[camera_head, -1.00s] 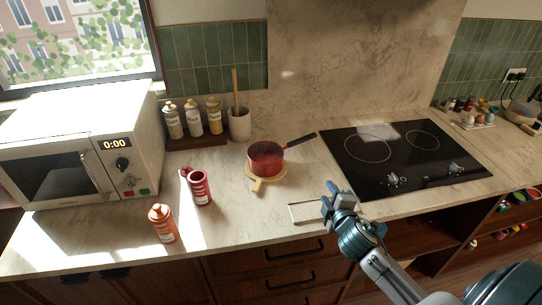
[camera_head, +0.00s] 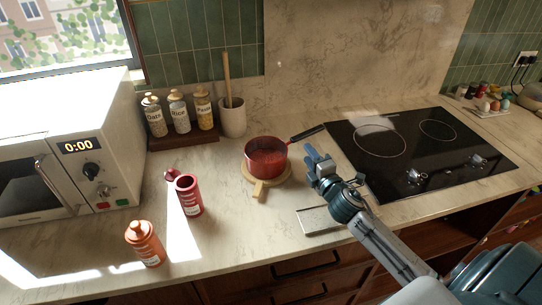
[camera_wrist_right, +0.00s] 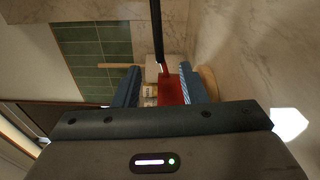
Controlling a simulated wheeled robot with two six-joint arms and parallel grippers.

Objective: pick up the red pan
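The red pan (camera_head: 266,162) sits upright on a round wooden board (camera_head: 259,189) on the counter. Its black handle (camera_head: 308,133) points to the back right, towards the hob. My right gripper (camera_head: 314,160) is to the right of the pan, just in front of the handle, apart from the pan in the head view. In the right wrist view its two blue fingers (camera_wrist_right: 159,69) are spread with nothing held. The red pan (camera_wrist_right: 172,90) and its dark handle (camera_wrist_right: 157,32) show beyond and between them. My left gripper is not in view.
A black hob (camera_head: 415,150) lies to the right. Jars (camera_head: 180,112) and a utensil crock (camera_head: 232,118) stand behind. A flat grey-white slab (camera_head: 318,220) lies below my right arm.

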